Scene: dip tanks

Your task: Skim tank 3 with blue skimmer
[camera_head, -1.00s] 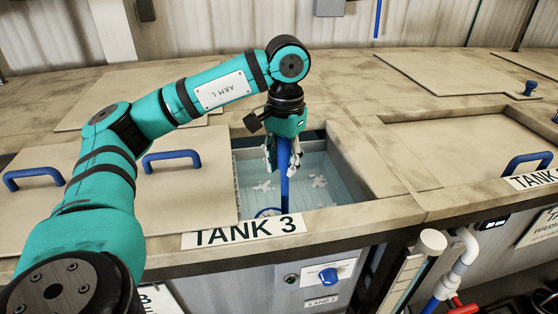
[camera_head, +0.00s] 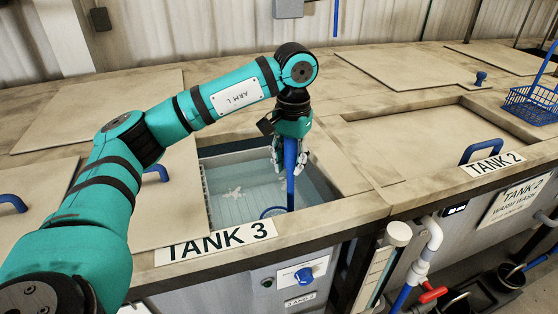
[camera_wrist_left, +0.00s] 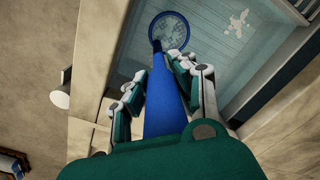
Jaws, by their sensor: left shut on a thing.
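My left gripper (camera_head: 291,168) is shut on the blue skimmer's handle (camera_head: 291,188) above the open part of tank 3 (camera_head: 325,185). The skimmer's round blue hoop (camera_head: 272,212) is low in the tank, near its front wall, partly cut off from sight by the front edge. In the left wrist view the hoop (camera_wrist_left: 171,29) shows whole, with pale specks on its mesh. A white scum patch (camera_head: 233,193) lies on the water apart from the hoop; a patch (camera_wrist_left: 237,22) also shows in the wrist view. My right gripper is out of view.
The tank 3 label (camera_head: 217,240) is on the front edge. A lid with a blue handle (camera_head: 155,172) lies left of the opening. Tank 2's lid (camera_head: 420,145) is to the right, with a blue wire basket (camera_head: 535,103) behind. A white pipe (camera_head: 430,240) stands out in front.

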